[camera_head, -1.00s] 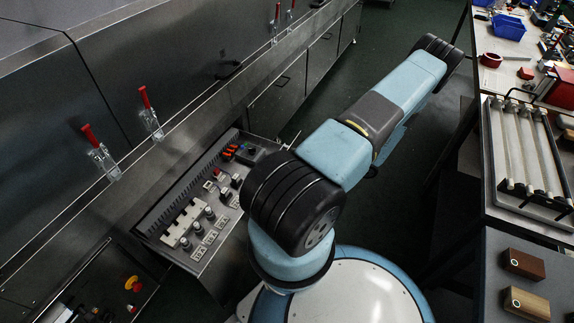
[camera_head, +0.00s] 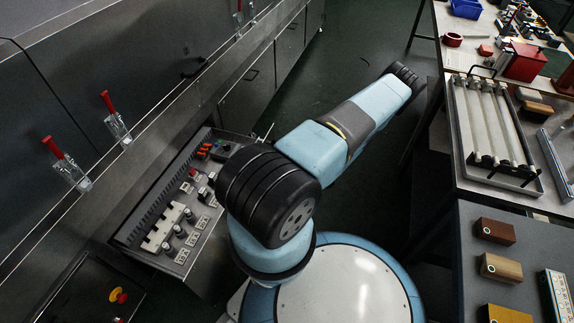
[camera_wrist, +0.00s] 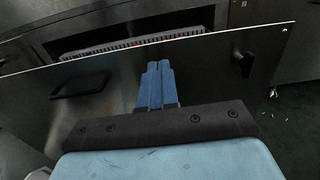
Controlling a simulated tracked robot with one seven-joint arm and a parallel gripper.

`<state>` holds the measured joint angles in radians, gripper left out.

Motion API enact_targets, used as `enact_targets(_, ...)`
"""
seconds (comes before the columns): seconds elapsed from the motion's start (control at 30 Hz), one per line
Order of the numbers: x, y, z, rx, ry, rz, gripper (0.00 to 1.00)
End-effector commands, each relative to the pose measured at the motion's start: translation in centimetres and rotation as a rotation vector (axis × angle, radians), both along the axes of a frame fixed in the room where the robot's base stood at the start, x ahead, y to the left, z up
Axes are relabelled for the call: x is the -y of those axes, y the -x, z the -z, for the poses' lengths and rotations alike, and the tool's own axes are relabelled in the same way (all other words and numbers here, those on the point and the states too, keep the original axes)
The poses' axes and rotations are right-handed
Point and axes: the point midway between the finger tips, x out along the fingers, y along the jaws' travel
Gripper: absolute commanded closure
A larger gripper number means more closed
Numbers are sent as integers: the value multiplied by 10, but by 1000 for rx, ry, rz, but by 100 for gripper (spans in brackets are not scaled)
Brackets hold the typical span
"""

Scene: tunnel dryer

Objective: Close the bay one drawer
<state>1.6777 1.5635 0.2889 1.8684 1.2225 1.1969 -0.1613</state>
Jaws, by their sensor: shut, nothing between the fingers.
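The bay one drawer (camera_head: 205,235) stands pulled out from the steel dryer side in the head view, with switches, knobs and a ribbed duct inside. In the wrist view its steel front panel (camera_wrist: 205,75) spans the picture, with a dark handle (camera_wrist: 80,86) at left and a small black fitting (camera_wrist: 243,65) at right. My gripper (camera_wrist: 156,68) has its blue fingers together and empty, in front of the panel between these two. I cannot tell whether the fingertips touch the panel. My gripper is hidden in the head view.
Red-handled clamps (camera_head: 115,118) line the dryer's edge. At right stand a bench with a roller rack (camera_head: 462,130) and a dark table (camera_head: 467,245) with wooden blocks (camera_head: 500,268). Dark floor (camera_head: 365,60) lies open between dryer and benches.

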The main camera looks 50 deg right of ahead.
Motion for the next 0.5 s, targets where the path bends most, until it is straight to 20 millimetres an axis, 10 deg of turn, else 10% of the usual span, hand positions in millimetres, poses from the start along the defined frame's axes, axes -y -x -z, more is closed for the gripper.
enact_targets(0.5,-20,-62,0,0,0,0,100)
